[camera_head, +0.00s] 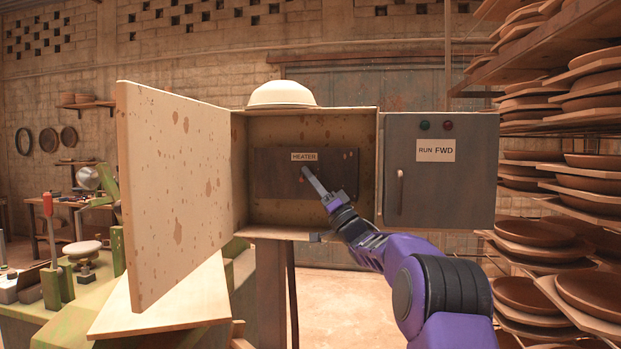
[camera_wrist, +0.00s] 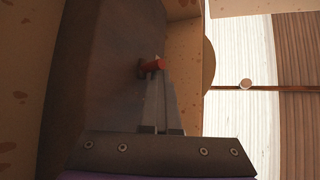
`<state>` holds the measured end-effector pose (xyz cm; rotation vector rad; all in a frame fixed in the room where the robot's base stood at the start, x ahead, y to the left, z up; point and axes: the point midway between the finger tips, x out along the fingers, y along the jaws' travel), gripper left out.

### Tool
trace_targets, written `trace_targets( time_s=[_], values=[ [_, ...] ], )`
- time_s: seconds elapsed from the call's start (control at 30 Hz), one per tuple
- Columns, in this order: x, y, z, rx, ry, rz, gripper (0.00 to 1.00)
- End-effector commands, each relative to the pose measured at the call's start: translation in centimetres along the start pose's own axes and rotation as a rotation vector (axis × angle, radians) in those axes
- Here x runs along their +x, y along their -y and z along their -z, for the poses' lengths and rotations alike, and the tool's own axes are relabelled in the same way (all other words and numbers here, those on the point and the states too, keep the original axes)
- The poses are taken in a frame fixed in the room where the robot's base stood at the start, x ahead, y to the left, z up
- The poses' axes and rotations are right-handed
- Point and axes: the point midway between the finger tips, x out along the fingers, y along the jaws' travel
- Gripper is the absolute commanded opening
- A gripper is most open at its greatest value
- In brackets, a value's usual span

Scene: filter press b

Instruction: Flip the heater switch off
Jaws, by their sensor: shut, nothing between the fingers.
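The open cabinet (camera_head: 239,165) holds a dark panel (camera_head: 270,180) with a white HEATER label (camera_head: 304,156). My gripper (camera_head: 306,170) reaches into the cabinet from the lower right, its tips just below the label. In the wrist view my gripper (camera_wrist: 159,76) is shut and empty, its fingers side by side. The red heater switch (camera_wrist: 153,65) sticks out from the dark panel right at the fingertips. I cannot tell whether they touch it. In the head view the switch is mostly hidden by the fingers, and its position cannot be read.
The cabinet door (camera_head: 175,190) stands open to the left. A closed grey door (camera_head: 440,175) with a RUN FWD label and a handle adjoins on the right. A pale bowl (camera_head: 281,94) sits on top. Racks of plates (camera_head: 530,235) stand at the right.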

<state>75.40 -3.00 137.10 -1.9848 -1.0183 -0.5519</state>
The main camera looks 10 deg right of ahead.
Motion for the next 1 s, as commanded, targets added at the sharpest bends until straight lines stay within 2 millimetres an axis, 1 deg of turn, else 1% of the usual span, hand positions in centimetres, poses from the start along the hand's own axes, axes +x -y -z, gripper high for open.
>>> trace_targets(
  time_s=[0.17,0.27,0.37,0.6,0.8,0.9,1.0],
  values=[
    [-0.4,-0.1,-0.2,0.002,0.002,-0.004,0.00],
    [-1.5,-0.3,-0.2,0.003,0.002,-0.006,0.00],
    [-3.2,-0.2,-0.2,0.003,0.002,-0.007,0.00],
    [-9.2,-0.2,0.0,0.001,-0.001,-0.006,0.00],
    [-13.7,0.0,0.0,0.001,-0.001,-0.003,0.00],
    [-15.4,0.0,0.0,0.000,-0.001,-0.003,0.00],
    [-16.6,0.0,0.1,-0.001,-0.001,-0.001,0.00]
  ],
)
